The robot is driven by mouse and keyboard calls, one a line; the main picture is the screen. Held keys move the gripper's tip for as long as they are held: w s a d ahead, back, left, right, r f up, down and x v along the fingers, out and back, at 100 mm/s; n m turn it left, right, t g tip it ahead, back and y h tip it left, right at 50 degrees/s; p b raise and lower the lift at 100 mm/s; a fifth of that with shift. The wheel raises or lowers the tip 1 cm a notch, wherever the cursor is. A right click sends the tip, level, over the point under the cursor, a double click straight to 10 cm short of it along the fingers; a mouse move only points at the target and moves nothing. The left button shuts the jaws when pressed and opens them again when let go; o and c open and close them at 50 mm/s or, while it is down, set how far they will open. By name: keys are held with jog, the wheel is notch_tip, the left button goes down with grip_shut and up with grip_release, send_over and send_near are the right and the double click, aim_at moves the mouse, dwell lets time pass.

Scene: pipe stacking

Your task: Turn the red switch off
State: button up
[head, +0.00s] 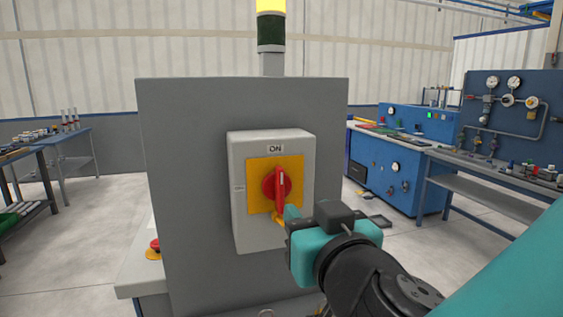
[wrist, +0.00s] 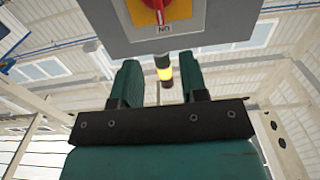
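The red switch (head: 271,184) is a rotary knob on a yellow plate (head: 258,200), on a light grey switch box (head: 240,215). Its handle stands upright, towards the ON label (head: 275,148) above it. My gripper (head: 287,215) is in front of the box, just below and right of the knob; the head view does not show whether it touches. In the wrist view my gripper's two teal fingers (wrist: 160,65) are apart with nothing between them. The red switch (wrist: 155,4) shows there only partly, cut off at the top edge, beyond the fingertips.
The box is mounted on a grey cabinet (head: 185,180) with a stack light (head: 270,30) lit yellow at the top. A red emergency button (head: 153,245) is at the lower left. Blue benches (head: 395,180) stand to the right, tables (head: 70,145) to the left.

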aim_at(282, 181)
jog(key=p+x, duration=0.8)
jog(key=x, duration=0.5)
jog(key=shift+r+p, duration=0.15)
jog(key=shift+p, duration=0.25)
jog(key=shift+w+a+f, duration=0.15)
jog(key=shift+w+f, duration=0.05)
jog(key=shift+w, duration=0.4)
grip_shut()
